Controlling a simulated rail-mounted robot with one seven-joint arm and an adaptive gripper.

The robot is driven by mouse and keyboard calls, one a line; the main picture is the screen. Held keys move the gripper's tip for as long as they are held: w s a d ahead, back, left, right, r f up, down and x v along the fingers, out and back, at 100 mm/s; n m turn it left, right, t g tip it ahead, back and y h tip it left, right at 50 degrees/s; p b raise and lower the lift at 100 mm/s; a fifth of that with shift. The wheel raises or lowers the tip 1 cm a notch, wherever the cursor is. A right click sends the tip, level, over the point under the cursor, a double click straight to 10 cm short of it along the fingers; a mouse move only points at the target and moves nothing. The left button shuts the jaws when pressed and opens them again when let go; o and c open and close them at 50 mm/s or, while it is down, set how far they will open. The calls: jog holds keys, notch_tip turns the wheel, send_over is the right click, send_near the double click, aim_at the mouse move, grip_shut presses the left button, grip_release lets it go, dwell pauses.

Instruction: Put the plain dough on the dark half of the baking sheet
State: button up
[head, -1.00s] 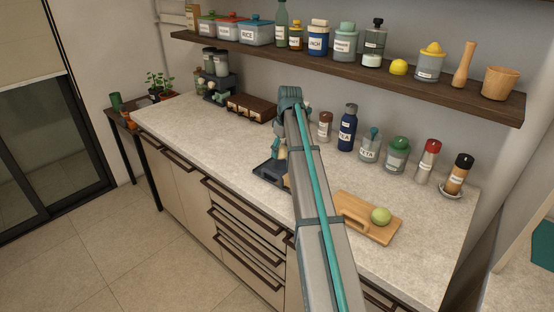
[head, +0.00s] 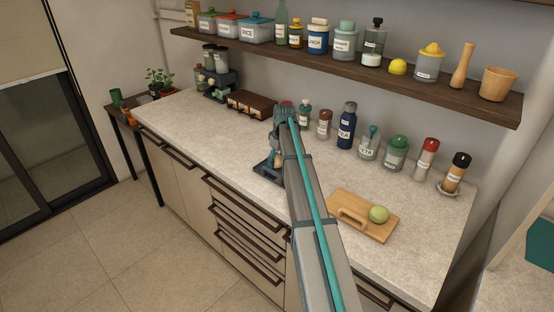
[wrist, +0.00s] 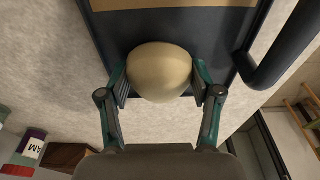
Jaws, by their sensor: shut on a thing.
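The plain dough (wrist: 160,72) is a smooth, pale beige ball in the wrist view. My gripper (wrist: 161,82) is shut on it, one finger on each side. Behind the ball lies the dark half (wrist: 120,25) of the baking sheet, with a tan half (wrist: 180,3) at the top edge of the picture. Whether the dough touches the sheet I cannot tell. In the head view the baking sheet (head: 263,169) lies on the counter, mostly covered by my arm, and my gripper (head: 276,160) is low over it.
A wooden board (head: 349,216) with a pale green ball (head: 379,214) lies to the right. Several jars and bottles, including a dark blue bottle (head: 347,126), stand along the wall. A brown box (head: 250,103) stands behind left. The counter's left part (head: 190,125) is clear.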

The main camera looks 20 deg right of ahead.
aim_at(280, 162)
jog(key=shift+f, duration=0.15)
jog(key=o, duration=1.2)
notch_tip(280, 162, up, 12)
jog(key=s+b, duration=0.1)
jog(key=b, duration=0.1)
jog(key=shift+s+d+b, duration=0.3)
jog(key=shift+d+b, duration=0.05)
jog(key=shift+d, duration=0.05)
